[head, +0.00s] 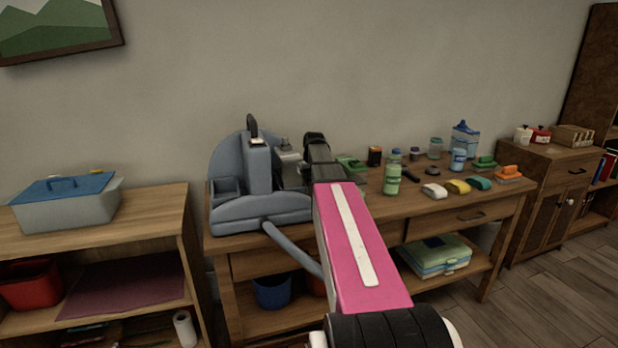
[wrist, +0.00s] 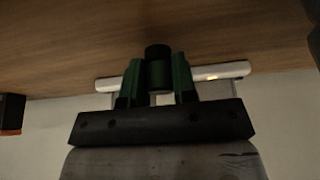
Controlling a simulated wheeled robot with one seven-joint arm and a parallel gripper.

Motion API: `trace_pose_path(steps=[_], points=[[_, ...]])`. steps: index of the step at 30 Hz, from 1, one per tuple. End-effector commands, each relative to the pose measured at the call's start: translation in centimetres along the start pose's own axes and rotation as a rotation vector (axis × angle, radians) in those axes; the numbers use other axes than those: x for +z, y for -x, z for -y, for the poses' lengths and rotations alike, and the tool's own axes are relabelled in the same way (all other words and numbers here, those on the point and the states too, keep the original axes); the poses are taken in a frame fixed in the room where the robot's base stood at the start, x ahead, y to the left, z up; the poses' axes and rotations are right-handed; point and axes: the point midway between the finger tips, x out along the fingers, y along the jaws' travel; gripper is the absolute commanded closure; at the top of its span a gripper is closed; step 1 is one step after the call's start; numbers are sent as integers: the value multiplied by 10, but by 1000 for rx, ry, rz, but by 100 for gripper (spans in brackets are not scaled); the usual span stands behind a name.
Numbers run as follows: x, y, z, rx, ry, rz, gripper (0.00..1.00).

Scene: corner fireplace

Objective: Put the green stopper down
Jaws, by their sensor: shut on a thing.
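In the wrist view, my gripper (wrist: 158,66) is shut on a small dark cylinder, the green stopper (wrist: 158,74). Its end looks nearly black and its lower side dark green in the dim light. Green-sided fingers stand on either side of it. A brown wooden surface fills the top of that view; I cannot tell whether the stopper touches it. In the head view my arm reaches over the wooden workbench (head: 290,262), beside a grey-blue machine. My fingers and the stopper are hidden there.
The grey-blue machine (head: 262,210) takes up the bench's left end. A shelf with a lidded bin (head: 68,208) stands left, a wooden cabinet (head: 548,158) right.

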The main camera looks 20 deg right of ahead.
Motion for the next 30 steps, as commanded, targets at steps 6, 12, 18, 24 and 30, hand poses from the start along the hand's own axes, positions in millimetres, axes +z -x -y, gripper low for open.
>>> trace_pose_path(steps=[6,12,18,24,30], points=[[3,-7,0,0,0,0,100],[4,-9,0,0,0,0,100],[4,-9,0,0,0,0,49],[4,-9,0,0,0,0,49],[3,5,0,0,0,-2,49]])
